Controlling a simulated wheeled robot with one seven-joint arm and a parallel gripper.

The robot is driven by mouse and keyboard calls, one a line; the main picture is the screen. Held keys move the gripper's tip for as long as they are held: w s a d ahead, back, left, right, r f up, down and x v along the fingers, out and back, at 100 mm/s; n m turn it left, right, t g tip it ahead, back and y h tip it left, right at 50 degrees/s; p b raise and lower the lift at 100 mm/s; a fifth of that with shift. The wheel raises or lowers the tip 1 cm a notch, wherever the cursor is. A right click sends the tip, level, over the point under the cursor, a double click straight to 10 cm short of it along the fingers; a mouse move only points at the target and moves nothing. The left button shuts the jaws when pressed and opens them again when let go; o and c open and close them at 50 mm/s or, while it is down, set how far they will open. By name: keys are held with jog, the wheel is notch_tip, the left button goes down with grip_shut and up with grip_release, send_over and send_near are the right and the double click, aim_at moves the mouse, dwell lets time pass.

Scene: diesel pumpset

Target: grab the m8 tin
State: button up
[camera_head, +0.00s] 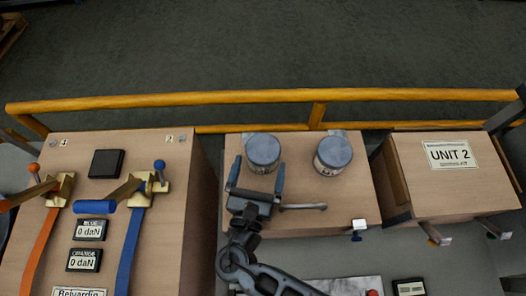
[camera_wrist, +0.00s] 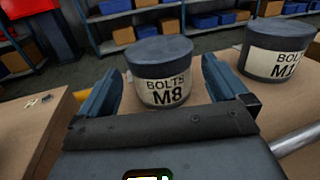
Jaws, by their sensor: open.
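The M8 tin (camera_wrist: 160,72) has a blue-grey lid and a pale label reading "BOLTS M8". In the wrist view it stands upright just ahead of my gripper (camera_wrist: 160,90), roughly centred between the fingers. In the head view the M8 tin (camera_head: 263,152) is the left of two tins on the middle wooden box. My gripper (camera_head: 258,182) is open, with its fingertips close to the tin's near side. I cannot tell whether either finger touches it.
A similar tin (camera_wrist: 275,48), its label partly cut off, stands to the right; it also shows in the head view (camera_head: 333,155). A lever panel (camera_head: 105,215) is at left. A "UNIT 2" box (camera_head: 450,180) is at right. A yellow rail (camera_head: 200,99) runs behind.

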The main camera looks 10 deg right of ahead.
aim_at(264, 147)
jog(key=x, duration=0.6)
jog(key=shift+w+p, duration=0.15)
jog(key=shift+p, duration=0.2)
jog(key=c, duration=1.1)
